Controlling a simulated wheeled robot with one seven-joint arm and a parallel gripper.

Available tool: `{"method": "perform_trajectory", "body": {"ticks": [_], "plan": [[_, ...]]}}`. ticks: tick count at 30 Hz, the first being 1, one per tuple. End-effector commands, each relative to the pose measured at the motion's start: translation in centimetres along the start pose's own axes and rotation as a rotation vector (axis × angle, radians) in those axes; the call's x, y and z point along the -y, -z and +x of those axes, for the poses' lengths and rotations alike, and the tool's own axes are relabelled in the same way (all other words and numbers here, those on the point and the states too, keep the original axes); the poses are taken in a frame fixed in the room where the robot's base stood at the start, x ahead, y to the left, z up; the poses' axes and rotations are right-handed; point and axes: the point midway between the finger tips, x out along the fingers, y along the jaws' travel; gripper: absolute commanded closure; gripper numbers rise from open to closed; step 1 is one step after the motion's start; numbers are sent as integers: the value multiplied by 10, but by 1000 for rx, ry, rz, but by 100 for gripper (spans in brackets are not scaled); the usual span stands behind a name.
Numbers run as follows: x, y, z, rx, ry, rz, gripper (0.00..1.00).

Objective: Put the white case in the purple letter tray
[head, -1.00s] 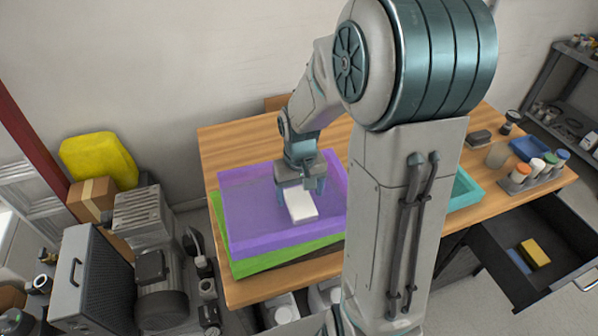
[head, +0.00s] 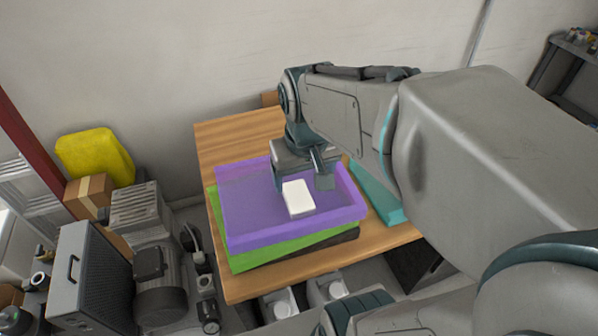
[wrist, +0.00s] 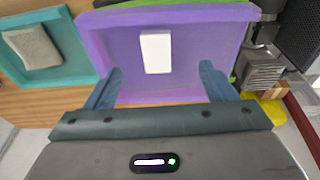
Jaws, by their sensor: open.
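The white case (head: 298,198) lies inside the purple letter tray (head: 240,222), on its floor. In the wrist view the white case (wrist: 155,53) sits in the purple tray (wrist: 105,50), apart from the fingers. My gripper (head: 303,186) is open and empty, above the tray and just behind the case in the head view. In the wrist view its two fingers (wrist: 160,84) stand wide apart, with the case beyond their tips.
The purple tray rests on a green tray (head: 245,262), with a dark one (head: 340,237) beneath. A teal tray (head: 377,196) stands to the right, holding a grey object (wrist: 32,47) in the wrist view. Wooden table (head: 225,145) is clear at the back left.

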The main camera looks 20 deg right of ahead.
Motion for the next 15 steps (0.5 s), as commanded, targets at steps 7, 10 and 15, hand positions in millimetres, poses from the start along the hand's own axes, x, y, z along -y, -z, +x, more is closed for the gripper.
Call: {"method": "perform_trajectory", "body": {"ticks": [7,10,15], "plan": [[6,-40,-11,-100,23,-12,22],[8,-46,-12,-113,28,-13,22],[8,-47,-12,-116,29,-13,22]]}}
